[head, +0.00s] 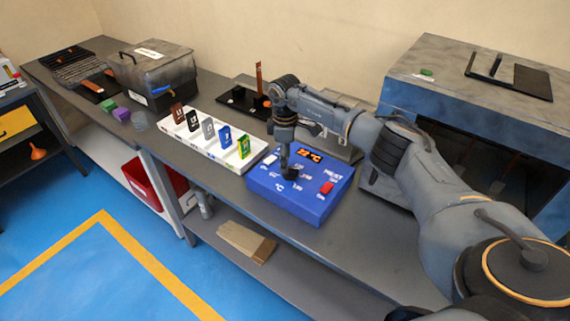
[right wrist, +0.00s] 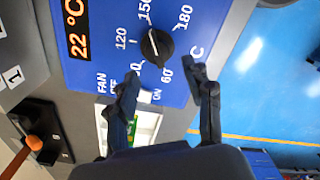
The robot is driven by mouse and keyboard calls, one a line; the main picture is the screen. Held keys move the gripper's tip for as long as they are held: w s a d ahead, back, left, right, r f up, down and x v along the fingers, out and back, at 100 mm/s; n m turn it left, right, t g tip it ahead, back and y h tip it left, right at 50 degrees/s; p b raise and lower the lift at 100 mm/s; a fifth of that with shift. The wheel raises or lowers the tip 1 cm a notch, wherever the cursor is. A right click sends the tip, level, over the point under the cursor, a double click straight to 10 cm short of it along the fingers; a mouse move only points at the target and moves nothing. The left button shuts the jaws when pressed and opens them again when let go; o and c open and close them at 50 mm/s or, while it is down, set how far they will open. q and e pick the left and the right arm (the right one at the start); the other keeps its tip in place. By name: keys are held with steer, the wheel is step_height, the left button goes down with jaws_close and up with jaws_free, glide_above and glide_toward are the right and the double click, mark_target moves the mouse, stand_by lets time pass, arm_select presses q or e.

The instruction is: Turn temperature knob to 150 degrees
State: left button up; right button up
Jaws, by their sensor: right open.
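The blue control box (head: 315,208) sits on the grey bench, with an orange display (head: 309,154) that reads 22 °C. Its round black temperature knob (head: 291,174) also shows in the right wrist view (right wrist: 157,47), ringed by printed numbers including 60, 120, 150 and 180. My right gripper (head: 286,163) is just above the knob. In the right wrist view the gripper (right wrist: 165,74) is open, and the knob shows beyond and between its fingertips, not gripped. My left gripper is not in view.
A red switch (head: 327,187) sits on the box, right of the knob. A white rack (head: 212,150) with several coloured cards stands left of the box. A large blue-grey machine (head: 475,95) stands behind right. The bench front edge lies close to the box.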

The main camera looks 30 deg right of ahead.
step_height(320, 180, up, 9)
stand_by(0.3)
stand_by(0.4)
